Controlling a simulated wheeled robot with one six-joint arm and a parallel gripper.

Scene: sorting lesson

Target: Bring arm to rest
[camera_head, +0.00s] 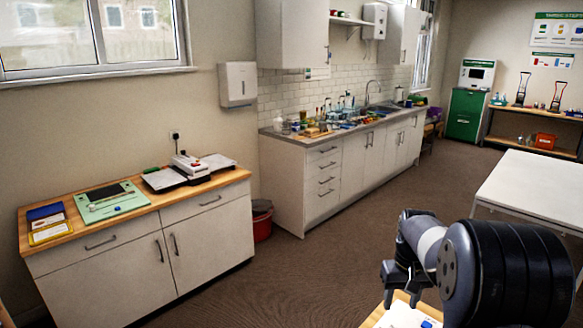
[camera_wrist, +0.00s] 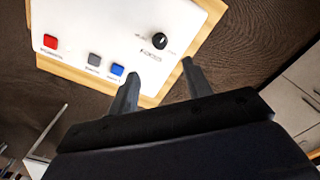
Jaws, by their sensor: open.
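My arm shows at the lower right of the head view, with my gripper (camera_head: 402,297) pointing down. In the wrist view my gripper (camera_wrist: 160,80) has its two dark fingers apart with nothing between them. Beyond the fingers lies a white panel (camera_wrist: 120,30) on a wooden board (camera_wrist: 180,75). The panel carries a red button (camera_wrist: 50,41), a grey button (camera_wrist: 95,58), a blue button (camera_wrist: 117,69) and a black knob (camera_wrist: 160,41). In the head view only a corner of the white panel (camera_head: 400,316) shows below my gripper. I cannot tell the exact gap between fingertips and panel.
A white table (camera_head: 530,185) stands right, behind my arm. A wooden-topped cabinet (camera_head: 150,245) on the left holds a green mat (camera_head: 108,200) and trimmer-like devices (camera_head: 188,170). A cluttered counter (camera_head: 300,140) runs along the back wall, beside a red bin (camera_head: 262,225). Brown floor (camera_head: 330,265) between is clear.

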